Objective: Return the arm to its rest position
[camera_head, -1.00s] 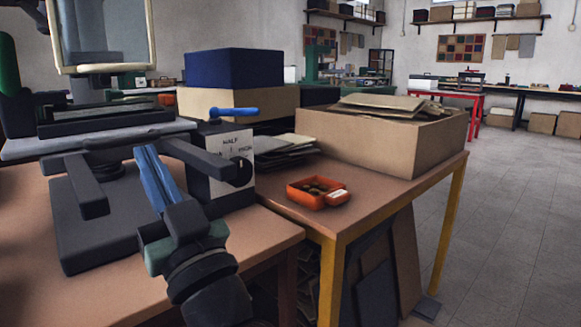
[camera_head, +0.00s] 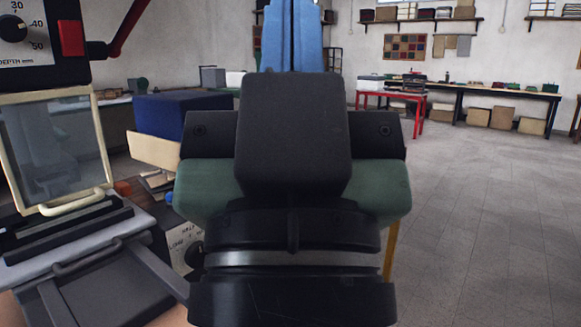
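My gripper (camera_head: 292,38) stands raised, close in front of the head camera, its blue fingers pointing up to the top edge of the picture. The fingers lie side by side with no clear gap, and I see nothing between them. Their tips reach the frame edge. My dark wrist with green sides fills the middle of the view and hides much of the table behind it. The gripper is apart from the bench and touches nothing that I can see.
At left stands a machine with a dial (camera_head: 14,28), a framed clear panel (camera_head: 58,148) and a grey plate. A blue box (camera_head: 182,114) sits behind it. A red table (camera_head: 394,97) and a long bench (camera_head: 500,90) line the back. The floor (camera_head: 490,220) at right is clear.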

